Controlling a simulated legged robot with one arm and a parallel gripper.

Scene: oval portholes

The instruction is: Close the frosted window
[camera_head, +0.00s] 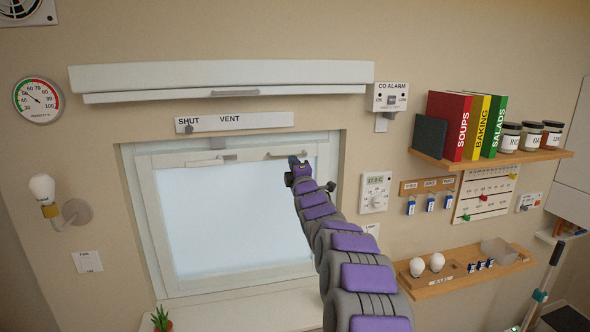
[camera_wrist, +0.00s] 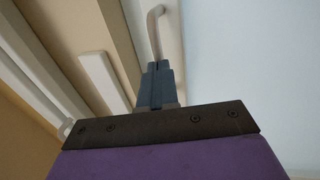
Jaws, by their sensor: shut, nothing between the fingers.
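The frosted window (camera_head: 230,220) has a pale blue pane in a white sash, set in a wall recess in the head view. I cannot tell for sure how far the sash stands off its outer frame. A grey bar handle (camera_head: 287,154) is on the sash's top rail; it also shows in the wrist view (camera_wrist: 157,30). My gripper (camera_head: 295,161) is shut and empty near the right end of this handle. In the wrist view its fingertips (camera_wrist: 157,66) are close below the handle's bent end; whether they touch is unclear.
A strip marked SHUT and VENT (camera_head: 260,121) is above the window, with a dark knob (camera_head: 188,128) under SHUT. A white blind box (camera_head: 220,76) juts out above. Shelves with books (camera_head: 452,125) and bulbs (camera_head: 437,262) are right. A plant (camera_head: 160,319) stands below.

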